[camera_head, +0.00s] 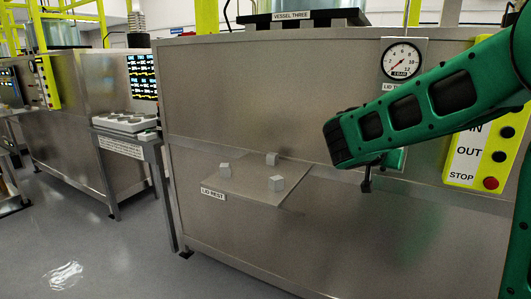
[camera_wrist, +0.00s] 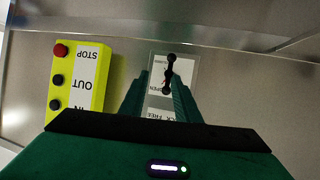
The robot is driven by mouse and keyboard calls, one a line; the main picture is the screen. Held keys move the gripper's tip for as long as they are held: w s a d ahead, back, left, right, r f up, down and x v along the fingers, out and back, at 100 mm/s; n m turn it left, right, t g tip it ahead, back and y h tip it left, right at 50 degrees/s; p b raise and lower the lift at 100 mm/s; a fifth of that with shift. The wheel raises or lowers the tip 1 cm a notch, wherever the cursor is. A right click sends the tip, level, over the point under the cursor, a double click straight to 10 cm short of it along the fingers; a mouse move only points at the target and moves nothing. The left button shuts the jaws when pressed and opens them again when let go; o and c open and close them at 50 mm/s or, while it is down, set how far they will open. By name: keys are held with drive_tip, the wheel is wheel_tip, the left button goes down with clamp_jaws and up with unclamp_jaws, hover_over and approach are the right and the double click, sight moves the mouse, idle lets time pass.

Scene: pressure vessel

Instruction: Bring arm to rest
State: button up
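My green arm (camera_head: 430,108) reaches in from the right in the head view, across the front of the steel vessel. My gripper (camera_wrist: 160,80) shows in the wrist view with its two green fingers apart. Nothing is clearly held between them. A small black lever (camera_wrist: 169,72) on a white label plate (camera_wrist: 187,68) lies just beyond the fingertips, close to the right finger; I cannot tell whether they touch. The lever's dark end (camera_head: 366,184) hangs below my arm in the head view. My arm hides most of the plate there.
A yellow button box (camera_head: 465,160), also in the wrist view (camera_wrist: 98,68), is beside my gripper. A pressure gauge (camera_head: 402,60) sits above my arm. The lid rest shelf (camera_head: 240,182) with its small blocks juts out at left. Floor (camera_head: 110,250) is clear at lower left.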

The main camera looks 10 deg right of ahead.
drive_tip(key=s+d+f+g+y, duration=0.2)
drive_tip(key=s+d+f+g, duration=0.15)
drive_tip(key=s, duration=0.55)
drive_tip(key=s+d+f+g+y, duration=0.25)
drive_tip(key=s+f, duration=0.25)
drive_tip(key=s, duration=0.4)
drive_tip(key=s+a+f+n+g+y, duration=0.1)
drive_tip(key=s+a, duration=0.3)
drive_tip(key=s, duration=0.6)
drive_tip(key=s+a+f+n+g+y, duration=0.1)
drive_tip(key=s+a+f+y, duration=0.3)
drive_tip(key=s, duration=0.6)
drive_tip(key=shift+s+n+g, duration=0.3)
drive_tip(key=shift+s+g, duration=0.05)
drive_tip(key=shift+g, duration=0.05)
drive_tip(key=shift+f, duration=0.1)
drive_tip(key=shift+w+f, duration=0.25)
drive_tip(key=shift+w, duration=0.35)
drive_tip(key=shift+s, duration=0.1)
